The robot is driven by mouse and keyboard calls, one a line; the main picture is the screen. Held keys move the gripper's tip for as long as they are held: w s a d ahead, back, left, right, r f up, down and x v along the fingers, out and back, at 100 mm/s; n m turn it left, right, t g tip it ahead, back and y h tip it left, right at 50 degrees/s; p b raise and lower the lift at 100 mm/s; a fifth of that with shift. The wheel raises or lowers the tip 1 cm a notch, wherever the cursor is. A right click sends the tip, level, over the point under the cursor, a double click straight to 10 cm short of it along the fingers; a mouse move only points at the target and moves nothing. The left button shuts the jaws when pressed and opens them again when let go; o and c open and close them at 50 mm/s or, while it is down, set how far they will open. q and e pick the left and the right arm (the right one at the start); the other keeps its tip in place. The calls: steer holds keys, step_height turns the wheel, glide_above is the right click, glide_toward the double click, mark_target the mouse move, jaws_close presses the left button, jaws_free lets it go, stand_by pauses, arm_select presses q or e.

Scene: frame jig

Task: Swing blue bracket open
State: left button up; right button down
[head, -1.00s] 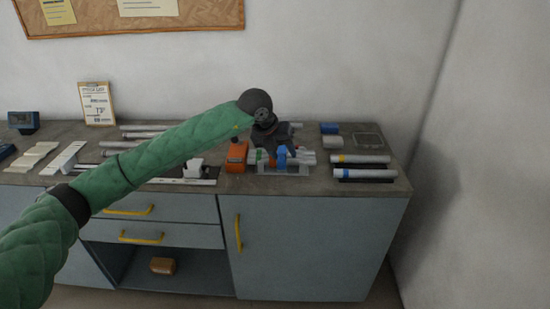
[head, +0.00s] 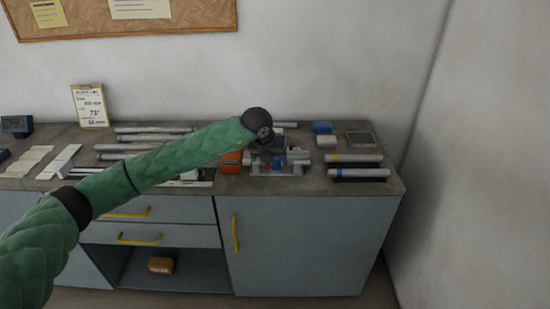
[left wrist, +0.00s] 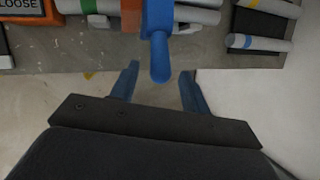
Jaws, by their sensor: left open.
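My left gripper (left wrist: 160,84) is open, with one blue finger on each side of the bracket's lower end. The bracket's end lies between the fingers; I cannot tell whether either finger touches it. In the head view my left gripper (head: 265,150) is a dark shape over the jig. My right gripper is not in view.
An orange box (head: 231,162) stands left of the jig; its label ends in "LOOSE" in the left wrist view. White and blue blocks (head: 326,141) stand behind. The counter front is clear.

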arm_select(q)
steer(key=shift+w+f, duration=0.1)
steer(key=shift+f, duration=0.15)
steer(key=shift+d, duration=0.1)
steer(key=shift+c, duration=0.3)
jaws_close()
steer(key=shift+r, duration=0.15)
